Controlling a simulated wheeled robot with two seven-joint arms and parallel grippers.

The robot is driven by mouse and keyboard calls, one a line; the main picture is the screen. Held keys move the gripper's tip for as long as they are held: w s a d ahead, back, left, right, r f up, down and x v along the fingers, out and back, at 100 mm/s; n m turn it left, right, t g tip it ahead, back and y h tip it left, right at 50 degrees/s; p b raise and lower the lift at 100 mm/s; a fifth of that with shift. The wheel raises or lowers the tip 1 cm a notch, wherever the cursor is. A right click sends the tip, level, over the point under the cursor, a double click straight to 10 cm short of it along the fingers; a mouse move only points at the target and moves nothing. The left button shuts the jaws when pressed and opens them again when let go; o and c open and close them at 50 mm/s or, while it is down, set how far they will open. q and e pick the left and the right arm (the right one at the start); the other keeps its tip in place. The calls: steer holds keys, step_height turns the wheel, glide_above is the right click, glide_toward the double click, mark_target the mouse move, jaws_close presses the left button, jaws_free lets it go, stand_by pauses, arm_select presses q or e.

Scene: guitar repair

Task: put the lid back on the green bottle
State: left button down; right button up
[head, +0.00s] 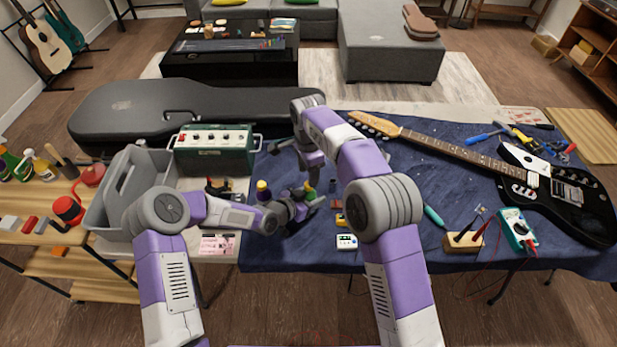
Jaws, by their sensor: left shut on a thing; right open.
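A small green thing, seemingly the green bottle (308,187), shows at the jaws of my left gripper (309,201), low over the blue cloth. My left gripper is shut on it, as far as the small view tells. My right gripper (313,174) is open and points down just above the same spot. The arms hide much of this area. I cannot make out the lid, nor whether it touches the bottle. A small bottle with a yellow top (262,187) stands to the left of my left gripper.
An electric guitar (585,208) lies on the blue-covered table (455,185) at right. A multimeter (517,229) and a wooden block with probes (463,241) lie near the front edge. A green amplifier (213,150) and a grey tote (130,190) stand at left, before a black case (190,105).

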steer(key=shift+r, duration=0.3)
steer(key=shift+c, duration=0.4)
